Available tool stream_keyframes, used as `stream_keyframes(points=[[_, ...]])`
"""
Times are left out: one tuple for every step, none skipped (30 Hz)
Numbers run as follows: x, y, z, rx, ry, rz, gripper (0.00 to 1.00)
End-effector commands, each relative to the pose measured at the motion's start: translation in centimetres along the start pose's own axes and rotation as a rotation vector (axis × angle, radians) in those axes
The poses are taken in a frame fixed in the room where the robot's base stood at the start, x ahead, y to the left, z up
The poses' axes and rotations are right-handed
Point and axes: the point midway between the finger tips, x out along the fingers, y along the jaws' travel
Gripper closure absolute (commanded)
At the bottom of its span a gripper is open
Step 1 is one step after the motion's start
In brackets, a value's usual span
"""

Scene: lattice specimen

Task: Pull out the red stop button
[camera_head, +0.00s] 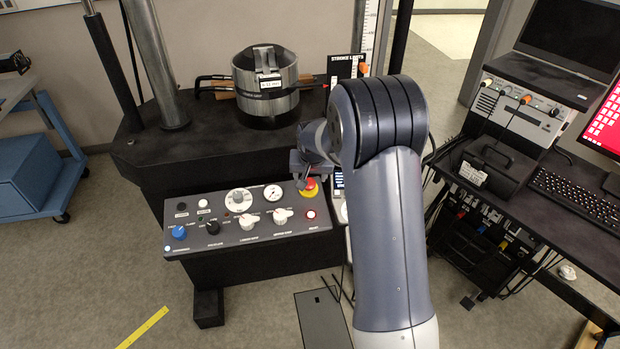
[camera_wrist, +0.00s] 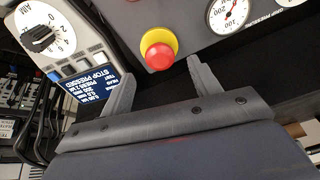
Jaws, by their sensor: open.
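The red stop button (camera_head: 307,185) stands on a yellow collar at the right end of the grey control panel (camera_head: 222,236). In the wrist view, the red stop button (camera_wrist: 158,56) shows on its yellow round base, ahead of my fingertips and roughly between them. My gripper (camera_wrist: 158,80) is open and empty, its two fingers spread apart. In the head view, my gripper (camera_head: 303,170) is near the button, partly hidden by my arm. I cannot tell from these views whether the fingers touch the button.
A handheld unit (camera_wrist: 100,85) with a dial reads "STOP PRESSED" beside my left finger. A pressure gauge (camera_wrist: 228,14) and several knobs share the panel. A metal cylinder (camera_head: 266,100) stands behind it. A desk with a keyboard (camera_head: 575,200) is at right.

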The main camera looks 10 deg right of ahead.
Motion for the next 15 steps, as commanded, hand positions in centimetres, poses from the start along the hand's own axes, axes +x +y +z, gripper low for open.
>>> stream_keyframes(points=[[0.8, 0.0, 0.0, 0.0, -0.002, 0.001, 0.41], [1.3, 0.0, 0.0, 0.0, -0.001, 0.0, 0.41], [1.8, 0.0, 0.0, 0.0, -0.002, 0.001, 0.41], [2.2, 0.0, 0.0, 0.0, -0.001, 0.0, 0.41], [2.5, 0.0, 0.0, 0.0, -0.001, 0.0, 0.41], [2.9, 0.0, 0.0, 0.0, -0.001, 0.0, 0.41], [3.1, 0.0, 0.0, 0.0, -0.001, 0.0, 0.41], [3.3, 0.0, 0.0, 0.0, 0.0, 0.0, 0.41], [3.6, 0.0, 0.0, 0.0, 0.0, 0.0, 0.41], [3.7, 0.0, 0.0, 0.0, 0.0, 0.0, 0.41], [3.9, 0.0, 0.0, 0.0, 0.0, 0.0, 0.41], [4.0, 0.0, 0.0, 0.0, 0.001, 0.0, 0.41], [4.0, 0.0, 0.0, 0.0, 0.001, 0.0, 0.41], [4.0, 0.0, 0.0, 0.0, 0.001, 0.0, 0.41], [4.1, 0.0, 0.0, 0.0, 0.001, 0.0, 0.41]])
